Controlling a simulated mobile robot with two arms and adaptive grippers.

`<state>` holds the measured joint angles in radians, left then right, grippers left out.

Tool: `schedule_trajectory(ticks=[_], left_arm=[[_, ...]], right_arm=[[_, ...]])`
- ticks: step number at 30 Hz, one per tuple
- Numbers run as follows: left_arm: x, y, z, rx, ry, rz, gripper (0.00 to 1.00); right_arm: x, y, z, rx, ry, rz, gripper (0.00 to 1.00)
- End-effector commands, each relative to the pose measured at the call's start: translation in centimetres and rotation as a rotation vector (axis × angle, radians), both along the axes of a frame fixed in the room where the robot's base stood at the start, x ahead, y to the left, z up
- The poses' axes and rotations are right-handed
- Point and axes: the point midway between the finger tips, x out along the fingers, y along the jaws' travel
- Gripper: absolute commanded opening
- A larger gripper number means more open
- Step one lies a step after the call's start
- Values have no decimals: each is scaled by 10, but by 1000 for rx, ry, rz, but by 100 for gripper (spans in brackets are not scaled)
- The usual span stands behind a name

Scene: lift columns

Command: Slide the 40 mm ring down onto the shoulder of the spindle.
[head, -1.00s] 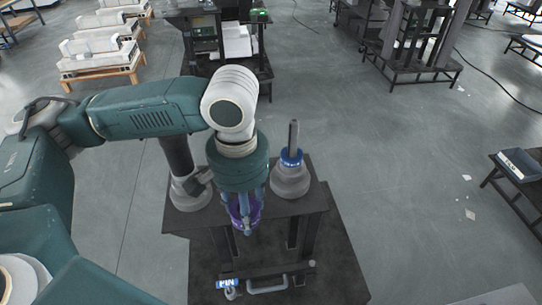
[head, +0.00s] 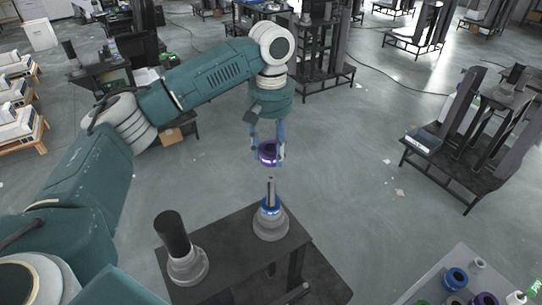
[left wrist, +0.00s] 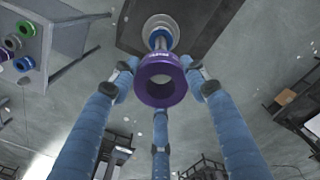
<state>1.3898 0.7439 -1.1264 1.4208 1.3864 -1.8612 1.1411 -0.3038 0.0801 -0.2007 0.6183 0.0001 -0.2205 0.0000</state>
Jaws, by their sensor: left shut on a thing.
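My left gripper (head: 268,143) is shut on a purple ring (head: 268,153), held in the air with its blue fingers around it. In the left wrist view the ring (left wrist: 160,80) sits between the fingers with its open hole facing the camera; its pale lettering is too small to read. A spindle (head: 271,222) with a thin grey post and a blue ring (head: 270,206) on it stands upright on a dark table. In the head view the purple ring appears just above the post tip, apart from it. The wrist view shows the spindle (left wrist: 160,29) beyond the ring, partly covered. My right gripper is not in view.
A second spindle (head: 187,265) with a thick dark post stands at the left of the dark table (head: 225,243). A grey table (head: 440,268) at lower right carries several coloured rings. Open floor lies behind and to the right of the dark table.

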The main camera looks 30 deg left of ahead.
Motion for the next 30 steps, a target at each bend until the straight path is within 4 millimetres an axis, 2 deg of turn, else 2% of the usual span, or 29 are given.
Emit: schedule_trajectory(ticks=[3,6,16,24,30], left_arm=[[0,1,-7,0,1,2,12],[-1,1,-17,2,3,2,11],[-1,0,-49,-1,3,0,11],[0,0,-57,0,0,0,11],[0,0,-57,0,0,0,11]], right_arm=[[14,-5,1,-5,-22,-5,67],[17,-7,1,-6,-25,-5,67],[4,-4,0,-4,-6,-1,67],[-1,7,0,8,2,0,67],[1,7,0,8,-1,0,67]])
